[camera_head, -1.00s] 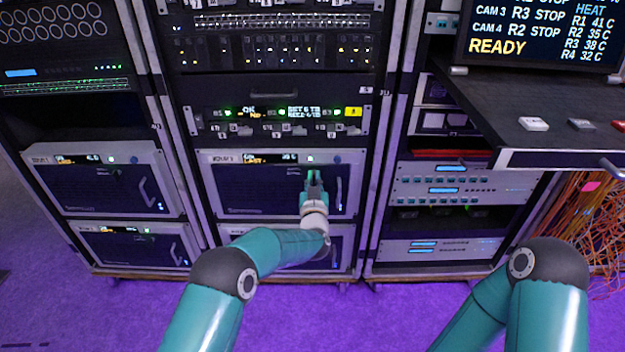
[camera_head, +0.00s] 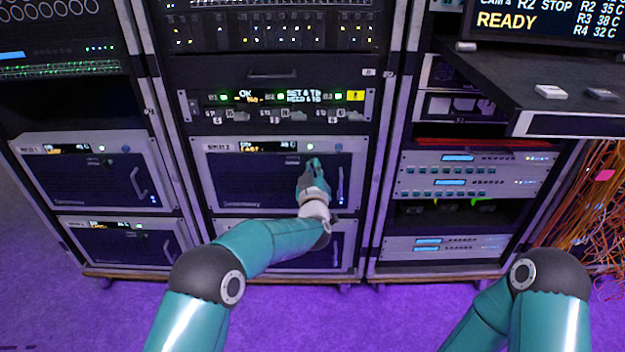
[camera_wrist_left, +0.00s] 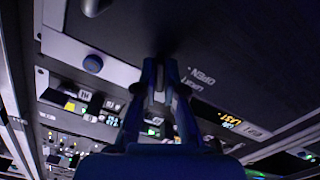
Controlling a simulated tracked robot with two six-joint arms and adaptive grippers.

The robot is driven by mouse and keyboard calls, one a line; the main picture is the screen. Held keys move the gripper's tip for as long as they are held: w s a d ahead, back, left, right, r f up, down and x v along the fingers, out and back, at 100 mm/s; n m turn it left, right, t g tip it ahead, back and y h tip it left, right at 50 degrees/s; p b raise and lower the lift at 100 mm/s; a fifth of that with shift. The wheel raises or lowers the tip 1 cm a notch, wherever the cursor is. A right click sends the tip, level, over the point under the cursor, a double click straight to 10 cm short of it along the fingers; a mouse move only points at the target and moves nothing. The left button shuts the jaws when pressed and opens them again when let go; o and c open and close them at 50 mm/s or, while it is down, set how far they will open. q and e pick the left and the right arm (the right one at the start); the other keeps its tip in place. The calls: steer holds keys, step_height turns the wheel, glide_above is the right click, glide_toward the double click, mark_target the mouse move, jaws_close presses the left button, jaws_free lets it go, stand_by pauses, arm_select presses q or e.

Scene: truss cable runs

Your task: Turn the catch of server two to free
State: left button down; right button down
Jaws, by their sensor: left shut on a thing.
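Server two (camera_head: 240,180) is the upper wide unit in the middle rack, with a silver frame, a dark front and a lit display. My left gripper (camera_head: 313,166) is at the upper right of its front, below a green light. In the left wrist view the left gripper (camera_wrist_left: 160,70) is shut on the catch, which is mostly hidden between the fingers. Printed words, one reading OPEN, stand on the dark panel beside the fingertips. I cannot tell which way the catch points. My right gripper is out of view; only part of that arm shows.
A vertical handle (camera_head: 340,185) is just right of my left gripper. A similar server (camera_head: 90,180) stands in the left rack. A dark shelf (camera_head: 530,95) juts out at the right, above loose orange cables (camera_head: 597,215). The purple floor (camera_head: 400,320) in front is clear.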

arm_select(q)
steer(key=shift+a+f+n+b, duration=0.15)
steer(key=shift+a+n+b, duration=0.05)
steer(key=shift+n+b, duration=2.85)
steer(key=shift+a+f+n+b, duration=0.1)
steer(key=shift+a+n+b, duration=0.05)
steer(key=shift+n+b, duration=2.9)
steer(key=c, duration=1.3)
jaws_free()
steer(key=shift+o, duration=0.2)
steer(key=shift+d, duration=0.1)
steer(key=shift+s, duration=0.1)
steer(key=s, duration=1.1)
steer(key=shift+s, duration=0.4)
